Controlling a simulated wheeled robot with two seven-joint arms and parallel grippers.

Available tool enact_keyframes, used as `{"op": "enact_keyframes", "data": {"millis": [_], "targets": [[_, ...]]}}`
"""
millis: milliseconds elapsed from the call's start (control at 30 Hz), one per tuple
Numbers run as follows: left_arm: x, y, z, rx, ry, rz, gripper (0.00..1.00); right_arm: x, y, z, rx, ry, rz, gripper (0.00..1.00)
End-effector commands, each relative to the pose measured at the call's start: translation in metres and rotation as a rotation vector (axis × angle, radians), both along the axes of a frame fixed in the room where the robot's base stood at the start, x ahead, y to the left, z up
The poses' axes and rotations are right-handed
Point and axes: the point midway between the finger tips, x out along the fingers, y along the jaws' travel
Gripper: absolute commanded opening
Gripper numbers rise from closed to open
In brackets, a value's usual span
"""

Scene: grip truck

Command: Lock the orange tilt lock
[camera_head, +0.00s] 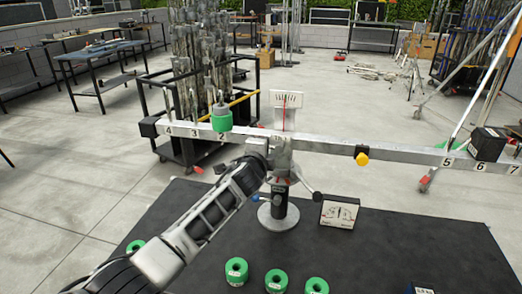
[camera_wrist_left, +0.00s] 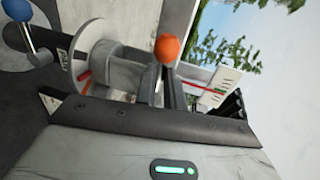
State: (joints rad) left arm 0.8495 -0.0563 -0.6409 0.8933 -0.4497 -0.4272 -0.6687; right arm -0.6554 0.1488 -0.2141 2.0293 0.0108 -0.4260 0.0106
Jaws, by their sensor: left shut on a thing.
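The orange tilt lock (camera_wrist_left: 167,49) shows as an orange ball knob in the left wrist view, at the tips of my left gripper (camera_wrist_left: 162,82). The fingers are close together and shut on it. In the head view my left gripper (camera_head: 268,152) is at the balance's central pivot, and its body hides the orange knob. The balance beam (camera_head: 320,146) runs across the view and slopes down to the right. The red pointer and scale plate (camera_head: 286,99) stand above the pivot. They also show in the left wrist view (camera_wrist_left: 222,88). My right gripper is not in view.
A blue knob (camera_head: 255,199) and a black knob (camera_head: 317,197) stick out from the post. A green weight (camera_head: 221,119) sits on the beam's left side, a black block (camera_head: 487,144) on its right. Several green weights (camera_head: 236,271) stand on the black table (camera_head: 390,250).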

Motion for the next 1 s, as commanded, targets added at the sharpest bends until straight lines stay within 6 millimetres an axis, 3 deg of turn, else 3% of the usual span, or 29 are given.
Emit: {"op": "enact_keyframes", "data": {"millis": [433, 533, 1000], "targets": [[0.0003, -0.0002, 0.0014, 0.019, -0.006, 0.000, 0.00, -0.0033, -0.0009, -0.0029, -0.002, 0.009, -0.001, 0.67], [0.0004, -0.0002, 0.0015, 0.018, -0.006, 0.000, 0.32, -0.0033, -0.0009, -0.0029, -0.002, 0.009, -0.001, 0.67], [-0.0092, 0.0016, 0.0037, 0.013, -0.004, -0.001, 0.32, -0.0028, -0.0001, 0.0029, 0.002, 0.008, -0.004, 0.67]]}}
